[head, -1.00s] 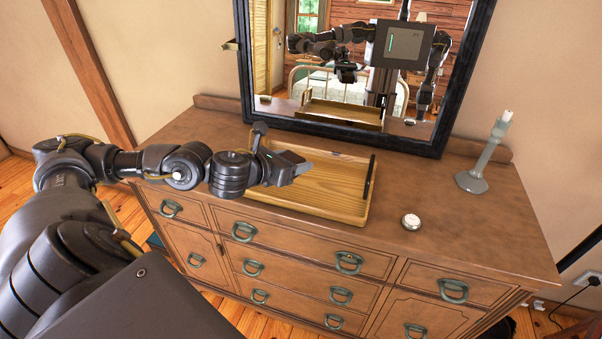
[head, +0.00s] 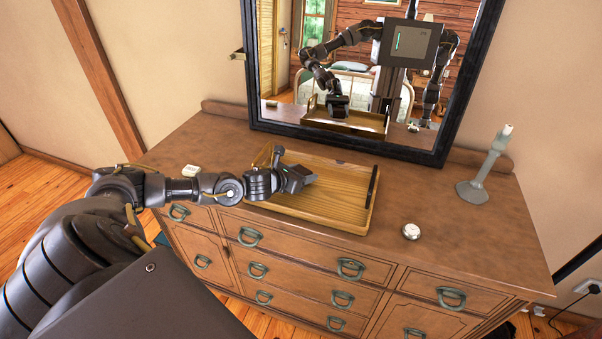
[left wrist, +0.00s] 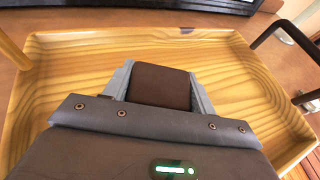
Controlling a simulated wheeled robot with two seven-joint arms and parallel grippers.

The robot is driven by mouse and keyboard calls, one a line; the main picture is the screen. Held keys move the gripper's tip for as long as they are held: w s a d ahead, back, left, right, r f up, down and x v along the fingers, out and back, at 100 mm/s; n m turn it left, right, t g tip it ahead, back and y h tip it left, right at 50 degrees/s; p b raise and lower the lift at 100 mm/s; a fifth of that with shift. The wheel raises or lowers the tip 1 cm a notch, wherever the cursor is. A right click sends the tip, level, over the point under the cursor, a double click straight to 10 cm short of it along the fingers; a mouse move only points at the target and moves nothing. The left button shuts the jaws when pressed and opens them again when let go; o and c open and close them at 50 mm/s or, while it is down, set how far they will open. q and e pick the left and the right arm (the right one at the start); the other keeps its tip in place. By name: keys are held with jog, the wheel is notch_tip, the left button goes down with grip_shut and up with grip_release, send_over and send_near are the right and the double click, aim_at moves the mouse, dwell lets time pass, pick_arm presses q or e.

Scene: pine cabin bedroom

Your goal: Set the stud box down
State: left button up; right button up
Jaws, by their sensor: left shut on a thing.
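The stud box (left wrist: 160,87) is a dark brown block between the two grey fingers of my left gripper (left wrist: 160,76) in the left wrist view. My left gripper (head: 304,181) is shut on it, low over the wooden tray (head: 345,215). The gripper mostly hides the box in the head view. I cannot tell whether the box touches the tray floor. My right gripper is not directly in view.
The tray sits on a brown dresser (head: 470,240) below a black-framed mirror (head: 350,138). A grey-green candlestick (head: 481,172) stands at the right. A small round white thing (head: 411,231) lies right of the tray. A small white thing (head: 190,171) lies behind my left arm. The dresser's right front is clear.

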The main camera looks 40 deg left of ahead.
pick_arm(q)
jog(key=shift+f, duration=0.65)
pick_arm(e)
jog(key=shift+a+r, duration=0.2)
jog(key=shift+r, duration=0.25)
pick_arm(q)
jog(key=shift+f, duration=0.25)
jog(key=o, duration=1)
pick_arm(e)
jog(key=shift+d+f, duration=0.15)
jog(key=shift+f, duration=0.05)
